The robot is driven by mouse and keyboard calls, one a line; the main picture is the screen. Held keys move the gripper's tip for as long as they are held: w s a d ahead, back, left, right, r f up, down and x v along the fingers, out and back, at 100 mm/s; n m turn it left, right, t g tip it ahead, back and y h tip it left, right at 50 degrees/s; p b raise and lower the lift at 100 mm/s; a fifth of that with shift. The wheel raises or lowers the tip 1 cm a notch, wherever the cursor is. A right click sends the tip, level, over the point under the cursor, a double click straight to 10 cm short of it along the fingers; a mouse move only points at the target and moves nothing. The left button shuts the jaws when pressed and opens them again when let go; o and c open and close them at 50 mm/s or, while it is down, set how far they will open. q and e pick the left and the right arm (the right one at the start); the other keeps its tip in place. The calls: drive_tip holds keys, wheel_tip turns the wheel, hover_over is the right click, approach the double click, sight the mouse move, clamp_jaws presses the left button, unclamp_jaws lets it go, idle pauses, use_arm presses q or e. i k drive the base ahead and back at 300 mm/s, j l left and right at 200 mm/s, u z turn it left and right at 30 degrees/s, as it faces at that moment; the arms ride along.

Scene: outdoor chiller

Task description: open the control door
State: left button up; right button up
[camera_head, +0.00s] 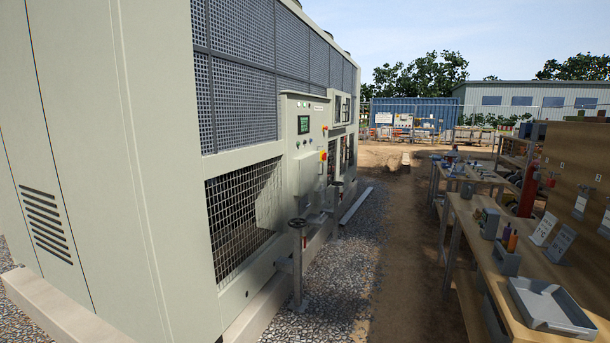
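The large pale grey-green chiller (165,190) fills the left side of the head view. On its long side, past the mesh panels, is a control panel (304,150) with a small green screen, small buttons and a red-and-yellow switch (323,156). A box-like cover (305,174) juts out below the screen. The panel is seen at a steep angle and looks closed; which part is the control door I cannot tell for sure. Neither of my grippers shows in this view.
Valves with dark handwheels (297,223) stand on pipes in front of the chiller. A gravel strip (345,255) and a dirt path (400,270) run alongside. Wooden workbenches (490,245) with a grey tray (550,308) and tools line the right. A blue container (412,112) stands far back.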

sight(310, 165)
drive_tip(key=i+l+z, duration=0.35)
drive_tip(key=i, duration=0.35)
drive_tip(key=i+z, duration=0.4)
drive_tip(key=i, duration=2.65)
drive_tip(key=i+u, duration=0.25)
drive_tip(key=i, duration=0.15)
drive_tip(key=i+l+u, duration=0.25)
drive_tip(key=i, duration=0.2)
drive_tip(key=i+l+u, duration=0.25)
drive_tip(key=i, duration=0.15)
drive_tip(key=j, duration=0.1)
